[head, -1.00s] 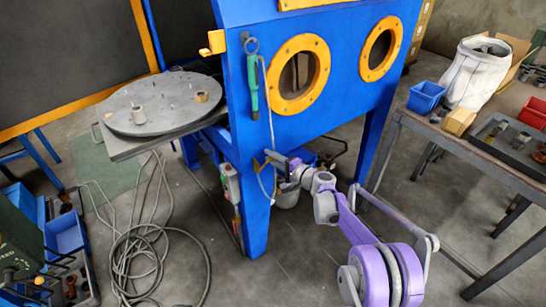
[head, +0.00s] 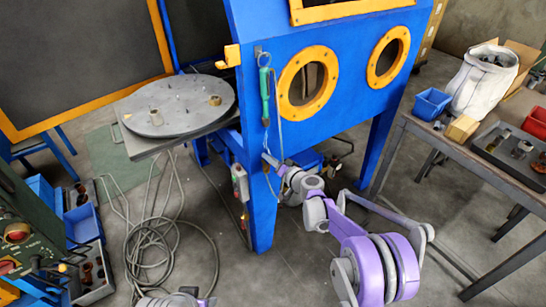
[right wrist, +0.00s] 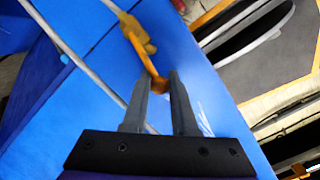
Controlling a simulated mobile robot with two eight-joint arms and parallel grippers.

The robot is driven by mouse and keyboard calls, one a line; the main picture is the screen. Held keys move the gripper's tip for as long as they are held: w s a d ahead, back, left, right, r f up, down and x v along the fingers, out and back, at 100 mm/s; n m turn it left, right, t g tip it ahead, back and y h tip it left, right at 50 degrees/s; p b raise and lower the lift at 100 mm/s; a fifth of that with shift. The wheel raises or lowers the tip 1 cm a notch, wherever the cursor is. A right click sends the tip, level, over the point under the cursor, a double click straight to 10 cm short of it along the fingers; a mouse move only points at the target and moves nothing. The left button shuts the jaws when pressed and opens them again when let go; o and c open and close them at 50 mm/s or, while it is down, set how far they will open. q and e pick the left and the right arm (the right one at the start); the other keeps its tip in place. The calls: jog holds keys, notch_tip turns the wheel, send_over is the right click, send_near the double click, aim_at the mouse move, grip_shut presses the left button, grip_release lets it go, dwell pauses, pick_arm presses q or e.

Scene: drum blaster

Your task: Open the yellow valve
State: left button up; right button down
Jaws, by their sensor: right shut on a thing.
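The yellow valve (right wrist: 137,38) shows in the right wrist view, mounted along a thin pipe against the blue cabinet. Its orange-yellow handle (right wrist: 148,62) reaches down to my right gripper (right wrist: 160,82). The fingers are shut on the handle's end, one on each side. In the head view my right gripper (head: 270,160) is at the blue cabinet's front leg, and I cannot make out the valve there.
The blue cabinet (head: 330,115) has two yellow-ringed round openings. A green tool (head: 265,97) hangs on its front. A round turntable (head: 180,118) stands at left, with a cable (head: 150,255) coiled on the floor. A workbench (head: 470,160) is at right.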

jog(key=shift+s+a+n, duration=0.2)
jog(key=shift+a+n, duration=0.05)
jog(key=shift+n, duration=0.15)
dwell(0.3)
jog(key=c, duration=0.7)
grip_release()
jog(key=v, duration=1.1)
jog(key=shift+a+p, duration=0.2)
jog(key=shift+p, duration=0.2)
